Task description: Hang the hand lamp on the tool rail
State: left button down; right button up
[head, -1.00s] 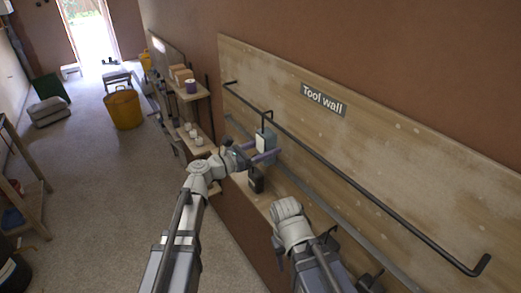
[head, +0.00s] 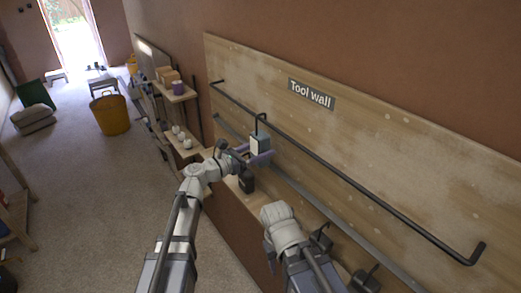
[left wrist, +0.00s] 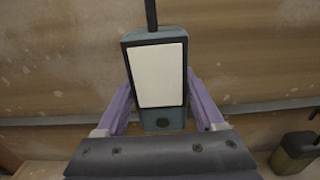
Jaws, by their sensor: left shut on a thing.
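The hand lamp (head: 260,144) is a blue-grey box with a pale panel and a dark hook on top. My left gripper (head: 260,159) is shut on its body, with a purple finger on each side; the lamp (left wrist: 158,85) also shows upright between the fingers in the left wrist view. The tool rail (head: 360,176) is a long black bar across the wooden tool wall. The lamp's hook overlaps the rail in the head view; I cannot tell whether it rests on it. Of my right arm only links show; its gripper is not visible.
A "Tool wall" sign (head: 311,94) is above the rail. A grey lower bar runs beneath it. Dark objects (head: 320,240) stand below at the right, and another (head: 246,182) just under my left gripper.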

pick_arm(q)
grip_release()
jog(key=v, duration=0.8)
jog(key=shift+d, duration=0.1)
jog(key=s+f+m+g+y, duration=0.3)
jog(key=s+f+m, duration=0.1)
jog(key=f+m, duration=0.3)
jog(key=s+f+m+g+y, duration=0.3)
jog(key=s+f+m, duration=0.1)
jog(key=f+m, duration=0.25)
jog(key=s+a+f+m+g+y, duration=0.4)
jog(key=s+a+f+m+y, duration=0.45)
jog(key=a+m, duration=0.3)
jog(key=s+d+f+m+b, duration=0.1)
jog(key=s+d+m, duration=0.1)
jog(key=d, duration=0.4)
jog(key=s+d+f+m+y+b, duration=0.1)
jog(key=s+d+f+m+b, duration=0.1)
jog(key=d, duration=0.4)
jog(key=shift+s+g, duration=0.4)
jog(key=shift+s, duration=0.4)
